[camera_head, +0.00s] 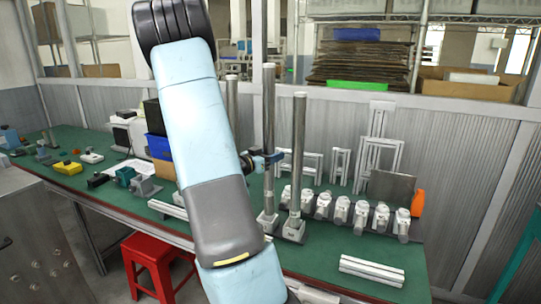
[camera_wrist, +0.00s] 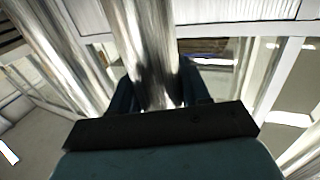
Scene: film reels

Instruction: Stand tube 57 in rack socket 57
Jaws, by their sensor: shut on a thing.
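Tall metallic tubes stand upright at the middle of the green table. My gripper (camera_head: 264,158) is at mid-height on one tube (camera_head: 269,100), with its blue fingers around it. In the wrist view this tube (camera_wrist: 145,45) runs between my two dark fingers (camera_wrist: 160,90), which are shut on it. Its lower end meets a grey base (camera_head: 267,222); I cannot tell how it sits there. Another tube (camera_head: 299,150) stands close on the right in its own base (camera_head: 293,231). A third tube (camera_head: 232,105) is partly hidden behind my arm. No numbers are readable.
Several grey-white fittings (camera_head: 341,210) stand in a row to the right. White profiles (camera_head: 371,271) lie at the front of the green table (camera_head: 330,258). Metal frames (camera_head: 378,155) lean at the back. A red stool (camera_head: 150,262) stands in front. Another upright (camera_wrist: 60,45) is close in the wrist view.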

